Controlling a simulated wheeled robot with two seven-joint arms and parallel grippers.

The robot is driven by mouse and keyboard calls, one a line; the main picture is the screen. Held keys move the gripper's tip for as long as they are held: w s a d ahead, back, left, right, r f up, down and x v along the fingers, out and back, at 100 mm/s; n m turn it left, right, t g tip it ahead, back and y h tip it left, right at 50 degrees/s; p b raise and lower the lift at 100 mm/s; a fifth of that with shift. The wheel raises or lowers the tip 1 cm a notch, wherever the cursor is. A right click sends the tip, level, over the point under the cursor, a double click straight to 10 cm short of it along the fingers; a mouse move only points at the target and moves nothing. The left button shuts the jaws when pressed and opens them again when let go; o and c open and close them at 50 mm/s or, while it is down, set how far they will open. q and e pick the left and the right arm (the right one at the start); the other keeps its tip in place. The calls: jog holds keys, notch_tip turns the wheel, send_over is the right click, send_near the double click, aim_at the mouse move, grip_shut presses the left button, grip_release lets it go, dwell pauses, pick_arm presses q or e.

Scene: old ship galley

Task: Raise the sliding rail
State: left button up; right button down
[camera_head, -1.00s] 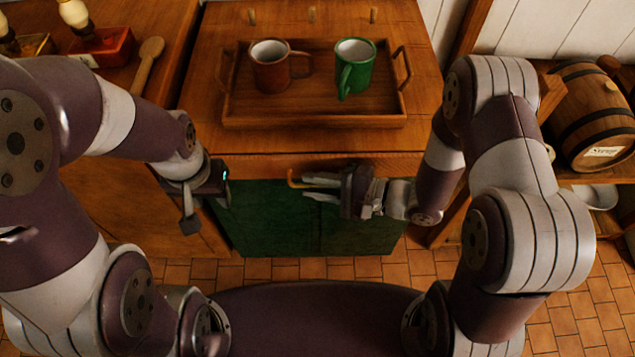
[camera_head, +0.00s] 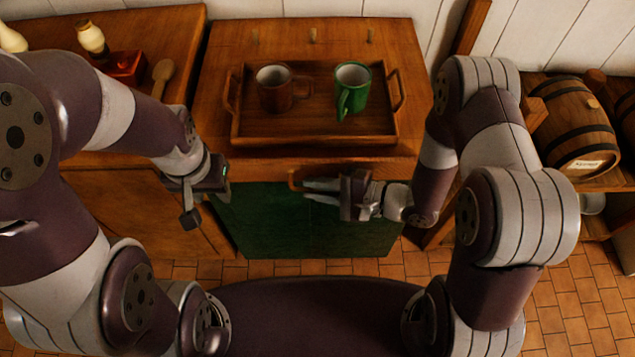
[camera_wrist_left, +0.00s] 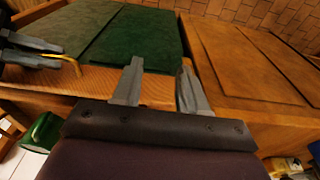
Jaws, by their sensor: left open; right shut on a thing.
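The wooden counter (camera_head: 300,165) has a green door (camera_head: 270,215) below it. A thin bent brass-coloured piece (camera_head: 293,180), possibly part of the sliding rail, sits under the counter's front edge; it also shows in the left wrist view (camera_wrist_left: 75,66). My right gripper (camera_head: 308,190) is shut on this brass piece, its fingers pointing left; the exact contact is small and hard to see. My left gripper (camera_head: 190,205) hangs at the counter's left front corner. In the left wrist view its two fingers (camera_wrist_left: 158,84) are apart with nothing held between them.
A wooden tray (camera_head: 315,128) on the counter holds a brown mug (camera_head: 273,92) and a green mug (camera_head: 352,88). Pegs stand at the back. A wooden spoon (camera_head: 161,76) and red box (camera_head: 126,66) lie on the left worktop. A barrel (camera_head: 570,122) rests on the right shelf.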

jog(key=shift+w+r, duration=0.15)
jog(key=shift+r, duration=0.1)
jog(key=c, duration=1.5)
grip_release()
jog(key=p+v, duration=0.1)
jog(key=v, duration=1.1)
jog(key=shift+s+d, duration=0.25)
jog(key=shift+d, duration=0.1)
